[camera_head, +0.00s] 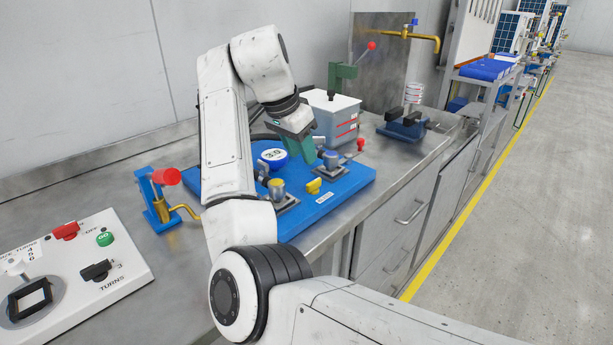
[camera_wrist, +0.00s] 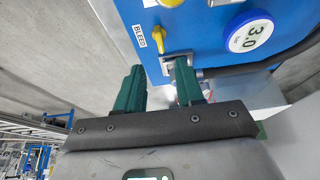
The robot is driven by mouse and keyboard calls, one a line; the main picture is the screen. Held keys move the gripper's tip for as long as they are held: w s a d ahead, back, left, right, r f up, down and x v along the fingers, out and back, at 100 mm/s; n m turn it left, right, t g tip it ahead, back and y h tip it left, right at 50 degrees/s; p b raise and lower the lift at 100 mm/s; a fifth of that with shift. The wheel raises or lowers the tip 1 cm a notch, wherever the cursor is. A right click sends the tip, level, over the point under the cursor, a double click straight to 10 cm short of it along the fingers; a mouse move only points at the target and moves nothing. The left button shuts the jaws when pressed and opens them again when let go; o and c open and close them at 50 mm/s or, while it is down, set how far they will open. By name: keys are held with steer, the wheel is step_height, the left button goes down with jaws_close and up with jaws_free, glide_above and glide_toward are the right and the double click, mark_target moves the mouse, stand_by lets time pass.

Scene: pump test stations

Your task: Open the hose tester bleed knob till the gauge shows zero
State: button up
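The hose tester is a blue plate (camera_head: 335,208) on the metal bench, and its blue edge also shows in the wrist view (camera_wrist: 200,25). Its round gauge (camera_head: 273,155) reads 3.0, also in the wrist view (camera_wrist: 252,36). The yellow bleed knob (camera_head: 314,186) sits near the plate's front edge by a white label. In the wrist view the knob (camera_wrist: 158,38), beside the word BLEED, lies beyond my fingertips. My gripper (camera_head: 305,154) hangs above the plate, behind the knob. Its green fingers (camera_wrist: 160,70) are apart with nothing seen between them. One finger overlaps a metal fitting.
A grey-white box (camera_head: 335,118) stands behind the plate. The floor at right is clear.

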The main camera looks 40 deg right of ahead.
mark_target(313, 181)
steer(key=b+x, duration=0.1)
steer(key=x, duration=0.8)
steer(key=shift+d+f, duration=0.1)
steer(key=shift+f, duration=0.2)
steer(key=shift+c, duration=0.3)
jaws_close()
